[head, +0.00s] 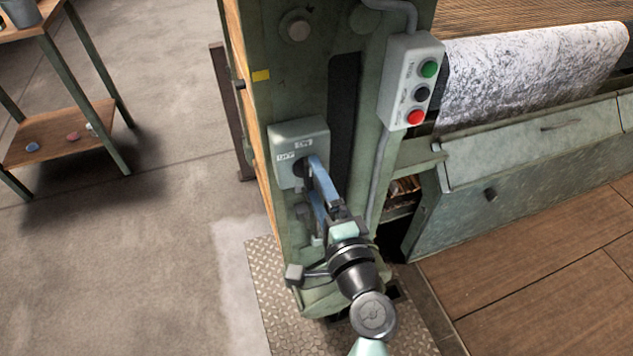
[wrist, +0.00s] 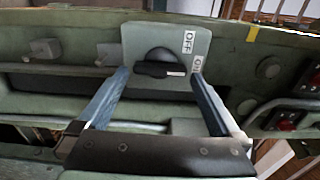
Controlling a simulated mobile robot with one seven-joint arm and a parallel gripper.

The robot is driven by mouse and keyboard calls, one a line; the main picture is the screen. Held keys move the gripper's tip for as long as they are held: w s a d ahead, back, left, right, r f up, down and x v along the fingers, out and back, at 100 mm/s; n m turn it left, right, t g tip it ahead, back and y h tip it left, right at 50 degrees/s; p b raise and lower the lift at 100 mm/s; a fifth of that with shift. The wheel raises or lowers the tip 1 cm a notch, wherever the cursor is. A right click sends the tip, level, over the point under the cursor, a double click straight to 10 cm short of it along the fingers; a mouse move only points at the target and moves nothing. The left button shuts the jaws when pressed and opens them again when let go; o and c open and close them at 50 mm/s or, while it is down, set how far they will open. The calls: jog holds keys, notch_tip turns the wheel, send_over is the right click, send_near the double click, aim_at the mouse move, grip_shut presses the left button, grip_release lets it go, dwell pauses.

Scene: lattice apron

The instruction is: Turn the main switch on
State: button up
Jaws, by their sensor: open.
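The main switch is a grey box (head: 290,133) on the green machine post, also in the wrist view (wrist: 140,36). A black rotary knob (wrist: 158,68) with a bar handle is on its face. In the wrist view the bar lies level, with a white mark at its right end, below OFF and beside the ON label. My gripper (head: 314,180) has two blue fingers and is open. In the wrist view its fingertips (wrist: 160,76) are spread, one to each side of the knob, with gaps and nothing held. Depth to the knob is hard to judge.
A button box (head: 412,80) with green, black and red buttons is on the post to the right. A conduit (head: 378,165) runs down from it. A patterned cloth roll (head: 530,70) lies beyond. A small shelf table (head: 60,135) stands left, with open floor between.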

jog(key=b+v, duration=0.1)
jog(key=v, duration=1.1)
jog(key=shift+s, duration=0.1)
jog(key=w+a+r+n+t, duration=0.1)
jog(key=w+r+n, duration=0.25)
jog(key=r, duration=0.45)
jog(key=w+a+r+n+t, duration=0.15)
jog(key=r+n, duration=0.25)
jog(key=r, duration=0.4)
jog(key=w+a+r+n+t, duration=0.1)
jog(key=w+a+r+n, duration=0.15)
jog(key=r, duration=0.55)
jog(key=s+r+n+t+h, duration=0.25)
jog(key=s+r, duration=0.25)
jog(key=r, duration=0.7)
jog(key=s+r+n+t+h, duration=0.2)
jog(key=s+r+t+h, duration=0.15)
jog(key=r, duration=0.85)
notch_tip(320, 180, up, 19)
jog(key=p, duration=1.9)
jog(key=shift+s+t, duration=0.35)
